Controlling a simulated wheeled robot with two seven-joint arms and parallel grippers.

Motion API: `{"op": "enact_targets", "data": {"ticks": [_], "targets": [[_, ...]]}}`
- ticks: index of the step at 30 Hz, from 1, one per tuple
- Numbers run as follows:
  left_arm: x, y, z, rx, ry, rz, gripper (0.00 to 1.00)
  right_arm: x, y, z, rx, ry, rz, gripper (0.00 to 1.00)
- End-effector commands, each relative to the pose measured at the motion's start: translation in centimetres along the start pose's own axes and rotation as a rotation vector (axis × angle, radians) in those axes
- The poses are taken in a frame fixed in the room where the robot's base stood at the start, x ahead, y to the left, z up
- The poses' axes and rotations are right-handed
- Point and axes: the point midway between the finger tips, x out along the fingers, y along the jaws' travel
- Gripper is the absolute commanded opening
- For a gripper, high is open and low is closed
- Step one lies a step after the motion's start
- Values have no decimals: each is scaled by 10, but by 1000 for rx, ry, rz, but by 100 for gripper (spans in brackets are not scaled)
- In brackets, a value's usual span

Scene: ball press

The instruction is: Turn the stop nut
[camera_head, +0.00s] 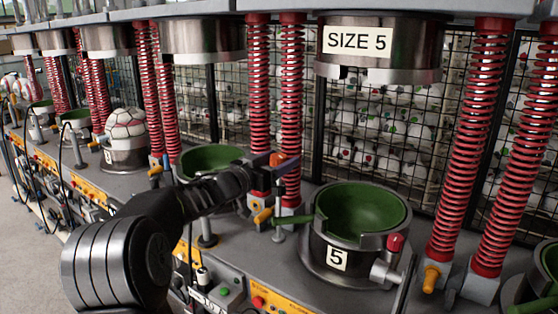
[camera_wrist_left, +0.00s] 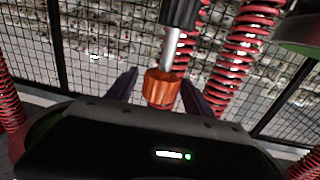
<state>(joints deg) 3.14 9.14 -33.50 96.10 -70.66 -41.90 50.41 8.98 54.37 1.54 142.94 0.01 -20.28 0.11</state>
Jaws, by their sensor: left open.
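The stop nut appears to be the orange ridged piece (camera_wrist_left: 162,90) in the left wrist view, on a bare metal rod with a black part above it. My left gripper (camera_wrist_left: 160,98) is open, with one dark finger on each side of the nut; small gaps seem to show between fingers and nut. In the head view my left arm reaches in from the lower left, and the left gripper (camera_head: 279,172) is beside the red springs, just left of the size 5 press. A bit of orange (camera_head: 277,159) shows at its fingertips. My right gripper is not in view.
The green-lined size 5 bowl (camera_head: 362,208) stands right of the gripper under the SIZE 5 upper die (camera_head: 380,45). Red springs (camera_head: 291,110) rise close behind the gripper. A ball (camera_head: 125,123) sits on a press further left. A wire mesh fence stands behind.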

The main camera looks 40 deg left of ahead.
Motion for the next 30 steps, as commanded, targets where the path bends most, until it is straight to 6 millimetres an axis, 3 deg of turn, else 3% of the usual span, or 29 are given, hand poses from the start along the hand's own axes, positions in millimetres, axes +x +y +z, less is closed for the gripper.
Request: {"op": "enact_targets", "data": {"ticks": [2,24,30], "targets": [[0,0,0,0,0,0,61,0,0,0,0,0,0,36],[0,0,0,0,0,0,0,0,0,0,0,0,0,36],[0,0,0,1,1,-4,0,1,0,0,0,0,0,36]]}}
